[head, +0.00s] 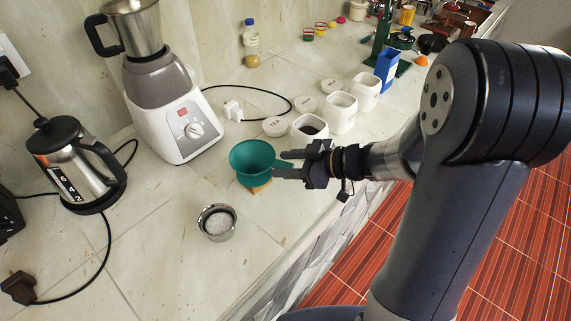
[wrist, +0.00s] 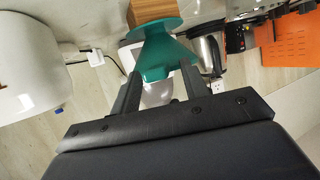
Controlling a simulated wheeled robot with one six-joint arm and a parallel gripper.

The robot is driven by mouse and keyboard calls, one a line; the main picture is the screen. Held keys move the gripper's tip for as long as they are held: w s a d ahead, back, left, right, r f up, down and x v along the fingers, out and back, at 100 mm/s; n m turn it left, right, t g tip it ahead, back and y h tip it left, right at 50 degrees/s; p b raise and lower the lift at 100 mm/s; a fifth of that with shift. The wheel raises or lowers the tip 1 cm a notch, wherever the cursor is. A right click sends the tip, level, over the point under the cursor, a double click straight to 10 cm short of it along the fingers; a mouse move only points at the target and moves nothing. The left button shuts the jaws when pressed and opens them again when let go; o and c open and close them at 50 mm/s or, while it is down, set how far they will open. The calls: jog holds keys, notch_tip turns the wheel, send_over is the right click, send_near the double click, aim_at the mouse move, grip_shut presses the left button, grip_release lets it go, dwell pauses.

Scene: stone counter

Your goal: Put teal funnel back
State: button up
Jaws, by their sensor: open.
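I cannot tell whether the fingers touch the funnel.
A metal cup with white contents (head: 217,224) stands in front of the funnel. An open canister with dark contents (head: 310,128) and other white canisters stand behind. A blender (head: 165,110) and a kettle (head: 80,165) are left. The counter's front edge lies below my arm.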

jog(key=v, duration=1.1)
jog(key=shift+d+p, duration=0.25)
jog(key=shift+p, duration=0.2)
jog(key=shift+s, duration=0.1)
